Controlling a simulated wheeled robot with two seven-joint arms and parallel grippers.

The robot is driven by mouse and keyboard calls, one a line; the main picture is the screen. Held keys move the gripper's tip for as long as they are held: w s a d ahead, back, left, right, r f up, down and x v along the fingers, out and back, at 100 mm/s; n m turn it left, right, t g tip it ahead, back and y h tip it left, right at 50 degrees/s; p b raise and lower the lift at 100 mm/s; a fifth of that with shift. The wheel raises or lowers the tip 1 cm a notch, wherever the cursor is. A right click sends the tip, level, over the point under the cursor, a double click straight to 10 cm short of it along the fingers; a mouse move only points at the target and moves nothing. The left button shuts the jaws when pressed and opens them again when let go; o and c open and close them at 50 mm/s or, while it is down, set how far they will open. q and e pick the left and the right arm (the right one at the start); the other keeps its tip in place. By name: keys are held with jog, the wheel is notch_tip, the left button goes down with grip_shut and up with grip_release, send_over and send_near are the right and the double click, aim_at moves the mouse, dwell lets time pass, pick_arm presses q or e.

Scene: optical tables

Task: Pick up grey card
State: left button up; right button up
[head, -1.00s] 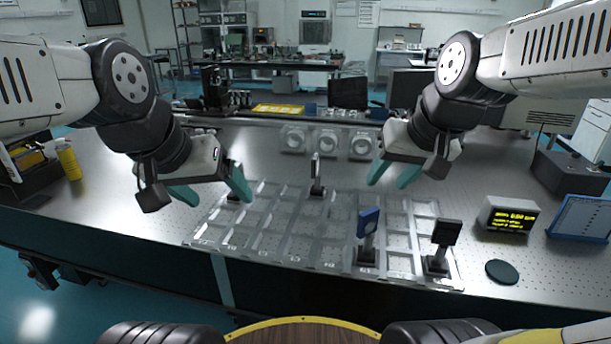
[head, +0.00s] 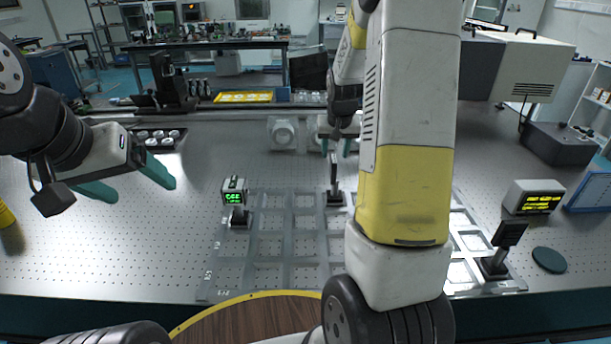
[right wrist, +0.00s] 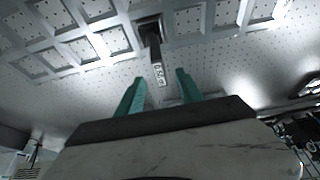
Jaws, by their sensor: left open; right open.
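A thin grey card-like plate (head: 333,172) stands upright on a dark post in the middle of the grid tray (head: 275,222), seen almost edge-on. I take it as the grey card. My right gripper (head: 337,147) is open just behind and above it, partly hidden by my right arm. In the right wrist view the plate (right wrist: 157,68) with a small printed label lies between the open fingertips (right wrist: 160,78), with gaps on both sides. I see no contact. My left gripper (head: 139,190) is open and empty over the table's left side.
A small green-lit display (head: 234,192) stands on the tray's left side. A dark plate on a post (head: 508,234) stands at the tray's right. A yellow-lit box (head: 532,197) and a dark disc (head: 549,260) lie further right. My right arm covers the tray's middle right.

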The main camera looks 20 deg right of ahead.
aim_at(336, 181)
jog(key=x, duration=0.7)
jog(key=shift+w+f, duration=0.1)
jog(key=shift+f, duration=0.2)
grip_shut()
dwell(1.1)
